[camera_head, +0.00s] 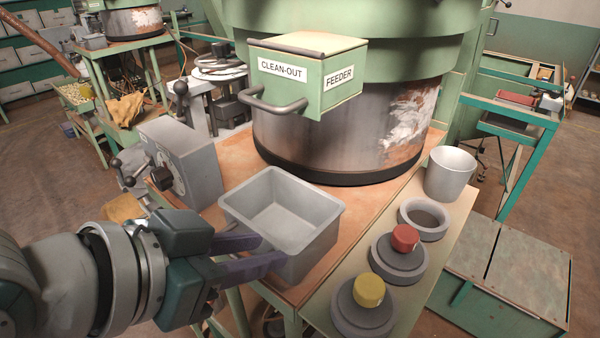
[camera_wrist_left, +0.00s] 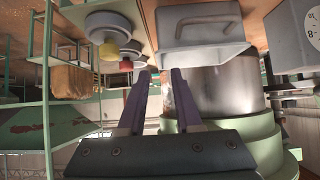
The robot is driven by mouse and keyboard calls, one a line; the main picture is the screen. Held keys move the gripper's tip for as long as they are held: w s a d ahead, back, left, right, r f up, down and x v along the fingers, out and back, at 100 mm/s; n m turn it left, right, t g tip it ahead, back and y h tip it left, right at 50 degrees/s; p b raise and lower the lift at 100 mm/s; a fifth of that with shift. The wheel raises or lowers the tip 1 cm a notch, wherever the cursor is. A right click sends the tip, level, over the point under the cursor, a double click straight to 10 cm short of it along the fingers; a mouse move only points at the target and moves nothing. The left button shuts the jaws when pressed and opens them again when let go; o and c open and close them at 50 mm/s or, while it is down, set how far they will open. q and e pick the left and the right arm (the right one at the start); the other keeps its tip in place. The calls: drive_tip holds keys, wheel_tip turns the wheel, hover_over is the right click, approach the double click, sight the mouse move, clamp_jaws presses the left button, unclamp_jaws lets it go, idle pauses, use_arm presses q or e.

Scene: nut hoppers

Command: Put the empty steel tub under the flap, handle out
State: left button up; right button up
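The steel tub (camera_head: 328,232) is a grey open box standing on the tan bench top, and its inside looks empty. The green clean-out box (camera_head: 310,75), with a dark bar handle, sits on the hopper (camera_head: 330,140) behind the tub. My right gripper is not in view.
A grey dial box (camera_head: 185,160) with levers stands left of the tub. To the right are a grey can (camera_head: 450,174), a ring (camera_head: 423,219) and two round weights with red (camera_head: 404,238) and yellow (camera_head: 369,290) knobs. Bare bench top lies between tub and hopper.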

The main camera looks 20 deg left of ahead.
use_arm(q)
drive_tip(key=s+a+f+n+g+y, duration=0.1)
drive_tip(key=s+a+g, duration=0.1)
drive_tip(key=s, duration=0.5)
drive_tip(key=s+a+n+g+y, duration=0.1)
drive_tip(key=s+a+g+y, duration=0.1)
drive_tip(key=s+g, duration=0.2)
drive_tip(key=s, duration=0.3)
drive_tip(key=shift+s+a+f, duration=0.2)
drive_tip(key=shift+a+f, duration=0.15)
drive_tip(key=shift+f, duration=0.05)
drive_tip(key=shift+r, duration=0.1)
wheel_tip(320, 180, up, 4)
drive_tip(key=p, duration=0.3)
drive_tip(key=shift+f, duration=0.2)
